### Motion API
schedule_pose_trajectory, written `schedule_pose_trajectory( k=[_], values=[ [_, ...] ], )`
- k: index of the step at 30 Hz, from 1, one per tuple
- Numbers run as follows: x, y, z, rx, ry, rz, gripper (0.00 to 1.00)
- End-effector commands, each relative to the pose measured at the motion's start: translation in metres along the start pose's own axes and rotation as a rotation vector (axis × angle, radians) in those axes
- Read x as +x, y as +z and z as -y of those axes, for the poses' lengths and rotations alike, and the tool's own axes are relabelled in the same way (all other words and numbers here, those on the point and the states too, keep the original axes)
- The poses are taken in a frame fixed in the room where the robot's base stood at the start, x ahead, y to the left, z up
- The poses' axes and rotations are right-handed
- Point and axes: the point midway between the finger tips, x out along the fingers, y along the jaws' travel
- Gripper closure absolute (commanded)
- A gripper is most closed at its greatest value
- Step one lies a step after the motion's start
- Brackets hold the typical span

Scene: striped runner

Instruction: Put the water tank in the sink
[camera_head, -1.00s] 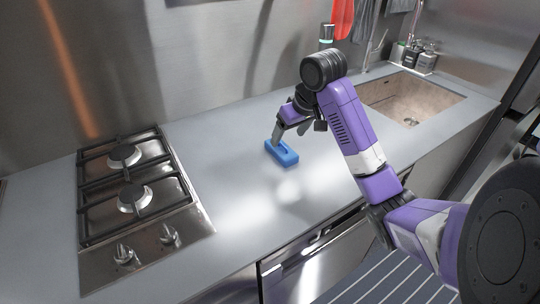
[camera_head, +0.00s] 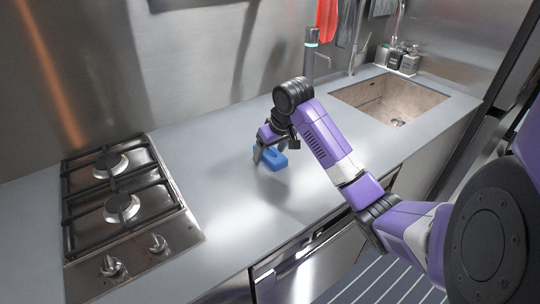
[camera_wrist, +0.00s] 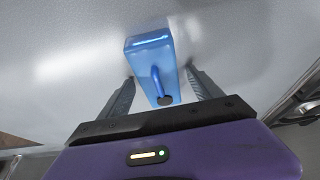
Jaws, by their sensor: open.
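The water tank (camera_head: 268,158) is a small blue block on the grey counter, between the stove and the sink. In the wrist view, the tank (camera_wrist: 150,50) lies between the two finger pads, with a handle-like loop and a dark round spot on its near face. My gripper (camera_head: 270,150) is open and low over the counter, with its fingers on either side of the tank; in the wrist view, my gripper (camera_wrist: 160,73) shows gaps beside it. The sink (camera_head: 375,92) is a brownish, empty basin set in the counter at the right.
A gas stove (camera_head: 115,195) is at the left. The counter right of the tank is mostly clear.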

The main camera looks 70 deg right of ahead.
Motion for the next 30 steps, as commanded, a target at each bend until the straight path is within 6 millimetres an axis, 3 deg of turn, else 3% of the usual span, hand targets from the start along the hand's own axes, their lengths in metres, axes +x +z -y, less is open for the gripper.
schedule_pose_trajectory(
  k=[2,12,23,30],
  values=[
    [0.0,0.0,0.0,0.0,0.0,0.0,0.35],
    [-0.001,0.0,0.0,0.0,0.0,-0.001,1.0],
    [-0.007,-0.004,0.0,0.0,0.0,-0.003,1.0],
    [-0.038,-0.017,0.0,-0.001,0.001,-0.005,1.0]
  ],
)
